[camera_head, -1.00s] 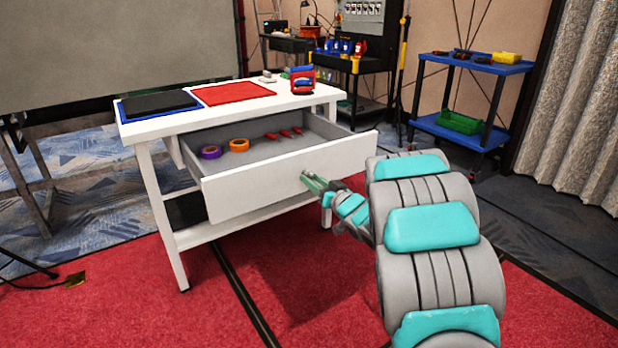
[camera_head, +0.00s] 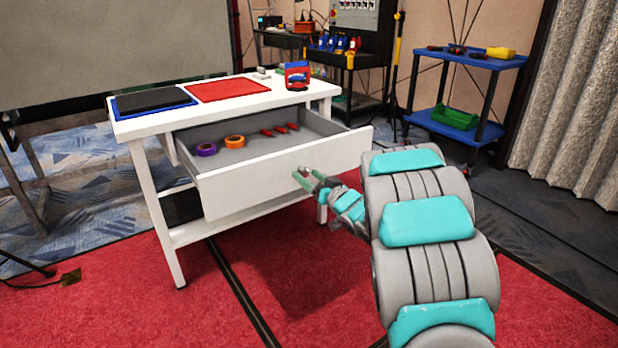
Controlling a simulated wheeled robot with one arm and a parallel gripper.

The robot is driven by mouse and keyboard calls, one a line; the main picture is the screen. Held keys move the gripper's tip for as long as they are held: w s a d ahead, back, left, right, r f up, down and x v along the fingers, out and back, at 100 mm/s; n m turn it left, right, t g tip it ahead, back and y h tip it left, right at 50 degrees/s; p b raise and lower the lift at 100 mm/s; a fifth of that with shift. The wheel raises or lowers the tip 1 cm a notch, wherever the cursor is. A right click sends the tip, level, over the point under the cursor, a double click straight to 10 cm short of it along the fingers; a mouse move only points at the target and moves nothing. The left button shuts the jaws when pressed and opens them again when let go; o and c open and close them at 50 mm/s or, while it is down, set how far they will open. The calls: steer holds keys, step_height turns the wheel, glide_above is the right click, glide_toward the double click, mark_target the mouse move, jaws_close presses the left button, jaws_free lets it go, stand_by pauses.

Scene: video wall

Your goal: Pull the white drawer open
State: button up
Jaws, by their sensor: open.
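The white drawer (camera_head: 255,187) stands pulled well out from the white table (camera_head: 165,128). Inside it lie a purple tape roll (camera_head: 206,149), an orange tape roll (camera_head: 235,141) and several red tools (camera_head: 280,130). My gripper (camera_head: 307,178) is at the middle right of the drawer front, its green fingers spread apart around or just in front of a small knob. The fingers are not closed on the knob. Whether a finger touches it or the drawer front, I cannot tell.
On the tabletop lie a blue tray with a black pad (camera_head: 153,100), a red mat (camera_head: 228,89) and a red and blue holder (camera_head: 297,76). A blue cart (camera_head: 455,127) stands at the back right. The red carpet before the drawer is clear.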

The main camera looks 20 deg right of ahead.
steer(key=v, duration=0.7)
steer(key=shift+s+b, duration=0.3)
steer(key=shift+d, duration=0.15)
steer(key=s+d+f+m+g+h, duration=0.2)
steer(key=s+g+h, duration=0.3)
steer(key=s, duration=0.3)
steer(key=s+d+f+m+g+h, duration=0.15)
steer(key=s+g+h, duration=0.25)
steer(key=s, duration=0.4)
steer(key=s+a+g+y, duration=0.1)
steer(key=s+a+g, duration=0.2)
steer(key=s, duration=0.7)
steer(key=s+a+n+g+y, duration=0.1)
steer(key=s+a+g, duration=0.2)
steer(key=s+a, duration=0.3)
steer(key=s+a+n+g+y, duration=0.1)
steer(key=s+a+g, duration=0.3)
steer(key=s, duration=1.1)
steer(key=shift+s+a+f, duration=0.15)
steer(key=shift+a+f, duration=0.25)
steer(key=shift+a, duration=0.35)
